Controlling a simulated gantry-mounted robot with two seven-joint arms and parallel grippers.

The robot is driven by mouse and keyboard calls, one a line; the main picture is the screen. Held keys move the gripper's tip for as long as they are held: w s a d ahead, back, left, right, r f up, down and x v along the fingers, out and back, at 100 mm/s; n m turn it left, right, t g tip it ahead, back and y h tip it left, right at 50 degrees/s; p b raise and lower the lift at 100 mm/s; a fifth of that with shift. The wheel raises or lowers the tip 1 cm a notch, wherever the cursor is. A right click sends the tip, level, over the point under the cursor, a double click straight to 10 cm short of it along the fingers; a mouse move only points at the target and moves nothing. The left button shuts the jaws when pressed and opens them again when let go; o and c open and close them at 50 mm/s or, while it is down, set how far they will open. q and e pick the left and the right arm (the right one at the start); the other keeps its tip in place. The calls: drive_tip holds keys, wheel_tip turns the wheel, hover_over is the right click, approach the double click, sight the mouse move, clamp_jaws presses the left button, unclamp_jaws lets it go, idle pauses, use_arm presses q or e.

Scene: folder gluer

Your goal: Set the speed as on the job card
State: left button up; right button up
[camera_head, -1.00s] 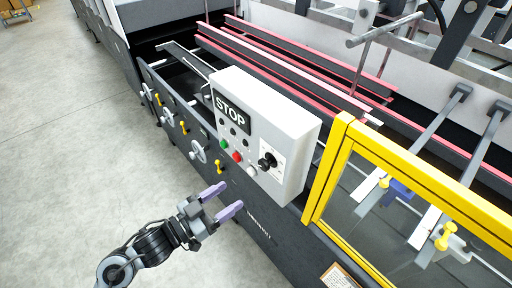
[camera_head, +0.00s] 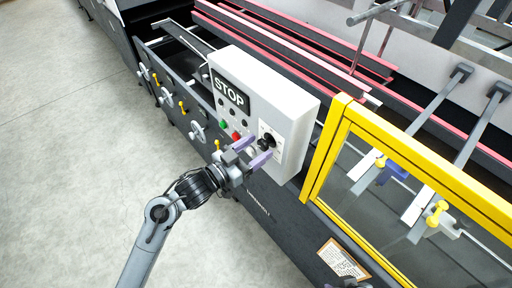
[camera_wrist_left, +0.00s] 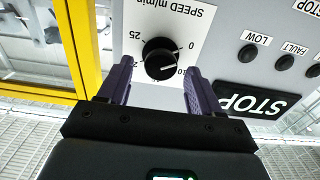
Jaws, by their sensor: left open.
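The black speed knob (camera_head: 267,140) is on the white control box, on a dial plate (camera_wrist_left: 190,20) marked "SPEED m/min". In the left wrist view the picture is upside down, and the knob (camera_wrist_left: 160,58) has a white pointer mark toward the lower right, near a partly hidden number that looks like 10. My left gripper (camera_head: 253,150) is open in front of the knob; in the wrist view its purple fingers (camera_wrist_left: 158,82) flank the knob's lower side, with gaps. The job card (camera_head: 343,260) is probably the framed sheet low on the machine; its text is unreadable.
The control box (camera_head: 290,95) carries a STOP sign (camera_head: 230,92), a green button (camera_head: 223,125), a red button (camera_head: 236,135) and dark indicators. A yellow-framed guard (camera_head: 325,150) stands close on the right. Open floor (camera_head: 70,180) lies left.

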use_arm(q)
drive_tip(key=shift+w+d, duration=0.15)
drive_tip(key=shift+d, duration=0.05)
drive_tip(key=shift+c, duration=0.4)
drive_tip(key=c, duration=0.9)
drive_tip(key=shift+c, duration=0.2)
